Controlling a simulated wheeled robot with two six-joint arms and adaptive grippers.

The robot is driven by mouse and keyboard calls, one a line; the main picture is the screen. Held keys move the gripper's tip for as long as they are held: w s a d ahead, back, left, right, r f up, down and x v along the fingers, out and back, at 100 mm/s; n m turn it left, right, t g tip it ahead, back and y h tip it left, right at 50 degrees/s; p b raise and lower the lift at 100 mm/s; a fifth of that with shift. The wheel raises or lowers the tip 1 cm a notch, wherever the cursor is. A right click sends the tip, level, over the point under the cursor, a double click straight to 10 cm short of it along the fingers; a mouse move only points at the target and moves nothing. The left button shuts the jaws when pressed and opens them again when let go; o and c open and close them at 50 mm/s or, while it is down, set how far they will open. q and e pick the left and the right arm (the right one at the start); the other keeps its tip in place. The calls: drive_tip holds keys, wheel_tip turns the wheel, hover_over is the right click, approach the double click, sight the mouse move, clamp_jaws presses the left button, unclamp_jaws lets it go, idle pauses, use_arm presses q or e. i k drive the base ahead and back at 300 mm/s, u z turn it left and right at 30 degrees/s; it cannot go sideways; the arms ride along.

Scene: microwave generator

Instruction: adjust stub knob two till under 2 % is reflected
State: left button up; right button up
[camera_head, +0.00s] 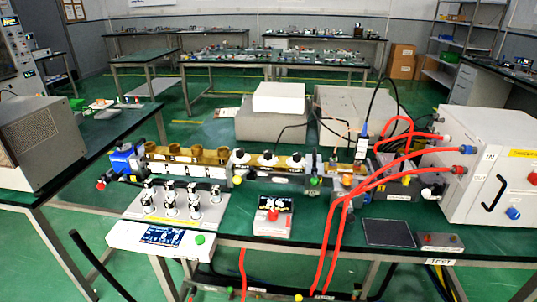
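A brass waveguide section (185,165) lies along the bench line at centre left, with several brass knobs on top; the middle one (197,151) is small in view. To its right is a section with white and dark knobs, one of them in the middle (268,158). I cannot tell which knob is stub knob two, and no numbers are legible. A white box with a lit display (163,236) and a green button sits at the front left; its reading is too small to tell. Neither of my grippers is in view.
Several upright metal fittings (193,197) stand on a pale plate before the waveguide. A small box with a red knob (272,215) stands at the front middle. Red hoses (336,215) run from a white cabinet (490,175) at right. A black pad (388,233) lies near the edge.

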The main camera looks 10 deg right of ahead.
sight(267, 153)
drive_tip(key=z, duration=1.55)
drive_tip(key=i, duration=1.3)
drive_tip(key=u, duration=2.15)
